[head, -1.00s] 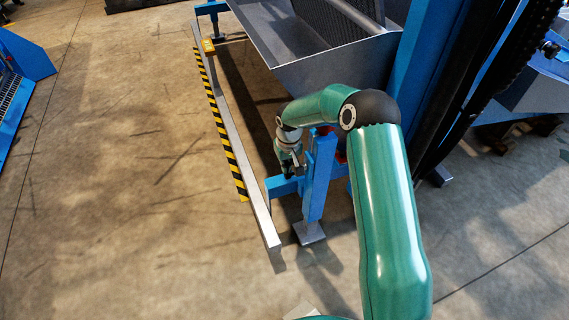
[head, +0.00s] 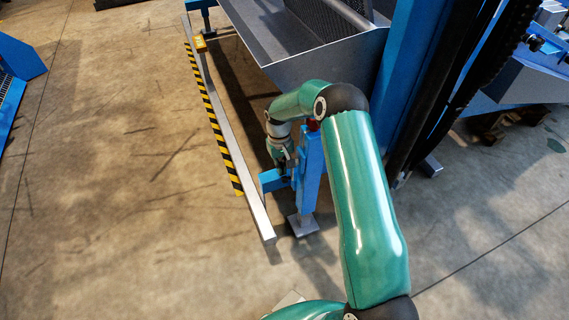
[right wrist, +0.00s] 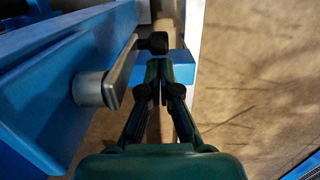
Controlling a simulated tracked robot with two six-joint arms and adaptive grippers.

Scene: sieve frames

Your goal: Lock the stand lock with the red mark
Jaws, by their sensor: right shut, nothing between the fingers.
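The stand lock shows in the right wrist view as a grey metal lever (right wrist: 122,70) on a round hub (right wrist: 88,89), with a black knob (right wrist: 154,42) at its far end. It is mounted on a blue beam (right wrist: 45,95). My right gripper (right wrist: 160,66) is shut and empty. Its fingertips are just below the knob in the picture; I cannot tell whether they touch it. In the head view my right gripper (head: 283,171) is beside the blue stand post (head: 311,172), partly hidden. A small red spot (head: 313,125) shows at the post's top. My left gripper is not in view.
A grey hopper (head: 310,65) is above and behind the stand.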

